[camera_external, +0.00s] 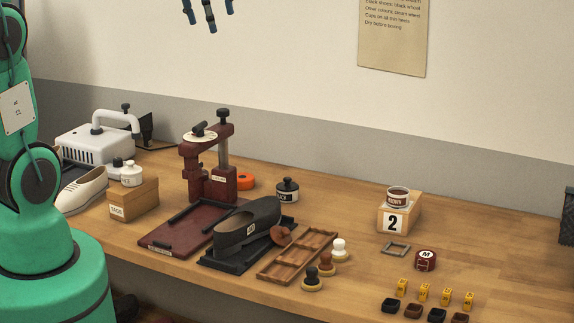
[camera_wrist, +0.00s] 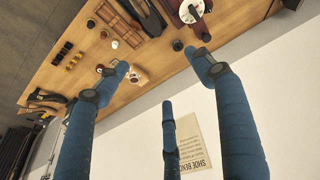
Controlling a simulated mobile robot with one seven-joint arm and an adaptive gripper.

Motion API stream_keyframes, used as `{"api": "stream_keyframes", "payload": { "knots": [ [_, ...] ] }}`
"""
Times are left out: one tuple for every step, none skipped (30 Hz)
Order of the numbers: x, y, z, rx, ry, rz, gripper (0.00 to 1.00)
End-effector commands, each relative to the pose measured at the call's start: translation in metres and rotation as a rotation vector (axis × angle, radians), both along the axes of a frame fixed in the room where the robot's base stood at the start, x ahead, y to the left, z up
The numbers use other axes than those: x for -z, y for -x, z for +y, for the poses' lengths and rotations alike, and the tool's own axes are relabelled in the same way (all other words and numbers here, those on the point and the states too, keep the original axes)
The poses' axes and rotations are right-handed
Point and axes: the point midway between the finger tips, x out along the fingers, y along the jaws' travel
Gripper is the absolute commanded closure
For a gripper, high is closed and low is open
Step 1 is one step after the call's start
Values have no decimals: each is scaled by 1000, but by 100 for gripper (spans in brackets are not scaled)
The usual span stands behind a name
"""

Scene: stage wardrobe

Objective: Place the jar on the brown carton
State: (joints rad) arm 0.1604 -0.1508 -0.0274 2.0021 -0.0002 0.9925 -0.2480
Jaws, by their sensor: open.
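A brown carton (camera_external: 133,202) with a white label stands left of the red press. A white jar (camera_external: 131,176) appears to stand on its top. A black-capped dark jar (camera_external: 287,190) stands on the table right of the press, and in the wrist view (camera_wrist: 178,45). A jar labelled brown (camera_external: 397,197) sits on a light block marked 2 (camera_external: 393,219). The task does not say which jar. My gripper (camera_external: 205,18) is open and empty, high above the table near the wall. Its spread blue fingers show in the wrist view (camera_wrist: 158,75).
A red press (camera_external: 208,160), a dark shoe (camera_external: 247,225) on a black stand and a wooden tray (camera_external: 300,257) fill the middle. A white machine (camera_external: 97,146) and pale shoe (camera_external: 82,190) are at left. The table between the dark jar and the block is clear.

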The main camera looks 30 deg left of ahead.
Motion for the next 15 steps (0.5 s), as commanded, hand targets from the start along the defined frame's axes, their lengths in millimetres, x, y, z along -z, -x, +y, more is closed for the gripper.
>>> {"api": "stream_keyframes", "payload": {
  "knots": [
    [-2,15,8,2,-2,-12,33],
    [-2,23,12,3,-4,-16,33],
    [-3,33,17,6,-7,-24,33],
    [-3,41,20,9,-8,-29,33],
    [-2,49,23,11,-10,-34,33],
    [-2,59,28,13,-13,-42,33],
    [-1,67,31,16,-14,-47,33],
    [-1,75,35,18,-17,-53,33],
    [1,85,39,21,-20,-60,33],
    [2,93,42,23,-23,-65,33],
    [3,101,45,26,-25,-70,33],
    [5,111,49,29,-28,-78,33],
    [7,119,51,30,-31,-82,33],
    [9,126,54,32,-33,-89,33],
    [12,136,58,35,-37,-96,33]
  ]
}}
